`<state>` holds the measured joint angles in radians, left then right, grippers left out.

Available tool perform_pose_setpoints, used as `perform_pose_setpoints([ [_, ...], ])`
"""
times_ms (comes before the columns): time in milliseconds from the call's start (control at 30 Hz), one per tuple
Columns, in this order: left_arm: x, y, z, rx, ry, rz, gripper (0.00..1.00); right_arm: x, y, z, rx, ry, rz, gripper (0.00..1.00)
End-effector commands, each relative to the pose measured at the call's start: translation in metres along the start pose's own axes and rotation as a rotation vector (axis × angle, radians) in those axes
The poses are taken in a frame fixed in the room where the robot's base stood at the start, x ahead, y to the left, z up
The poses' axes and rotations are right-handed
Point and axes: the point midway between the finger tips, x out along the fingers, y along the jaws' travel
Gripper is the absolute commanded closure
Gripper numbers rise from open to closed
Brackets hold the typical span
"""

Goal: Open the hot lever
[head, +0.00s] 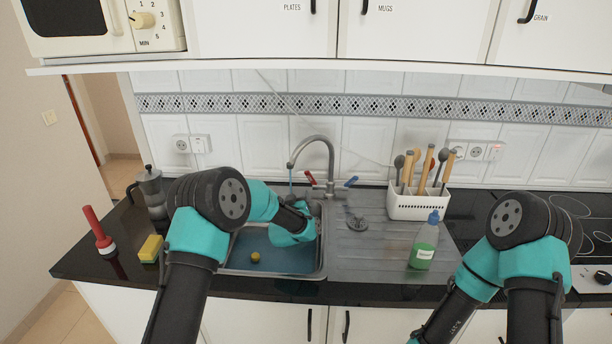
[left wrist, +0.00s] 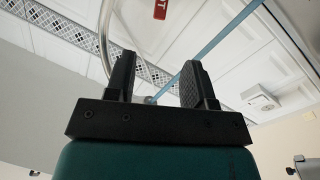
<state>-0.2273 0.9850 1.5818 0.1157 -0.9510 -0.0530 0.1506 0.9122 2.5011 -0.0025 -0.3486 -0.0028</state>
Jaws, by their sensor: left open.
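The faucet (head: 331,160) rises behind the sink, its spout curving left. The red hot lever (head: 311,178) is at the left of its base and the blue cold lever (head: 351,181) at the right. A thin blue stream (head: 290,180) falls from the spout. My left gripper (head: 302,208) is over the sink, just below and in front of the red lever; its fingertips are hard to make out there. In the left wrist view the gripper (left wrist: 157,80) is open and empty, with the red lever (left wrist: 161,9) beyond it at the top edge. My right gripper is outside the view.
A green soap bottle (head: 424,244) and a white utensil holder (head: 418,204) stand right of the faucet. A moka pot (head: 150,190), yellow sponge (head: 151,248) and red-handled tool (head: 98,232) are left.

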Motion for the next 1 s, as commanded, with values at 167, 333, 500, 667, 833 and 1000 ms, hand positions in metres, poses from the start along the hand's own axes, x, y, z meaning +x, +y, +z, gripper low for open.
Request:
perform_pose_setpoints([
  [167,0.011,-0.001,0.0,0.0,0.001,-0.001,0.51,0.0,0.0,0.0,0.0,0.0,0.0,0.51],
  [333,0.03,-0.001,0.0,0.0,0.002,-0.001,0.51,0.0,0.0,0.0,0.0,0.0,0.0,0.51],
  [500,0.05,-0.001,0.0,0.001,0.001,-0.001,0.51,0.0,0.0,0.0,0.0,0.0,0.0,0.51],
  [667,0.068,-0.001,0.001,0.001,0.001,-0.001,0.51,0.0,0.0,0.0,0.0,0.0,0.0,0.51],
  [833,0.086,-0.001,0.0,0.0,0.001,-0.001,0.51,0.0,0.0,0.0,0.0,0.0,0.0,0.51],
  [1000,0.103,-0.001,0.001,0.0,0.001,-0.001,0.51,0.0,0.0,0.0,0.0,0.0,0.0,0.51],
])
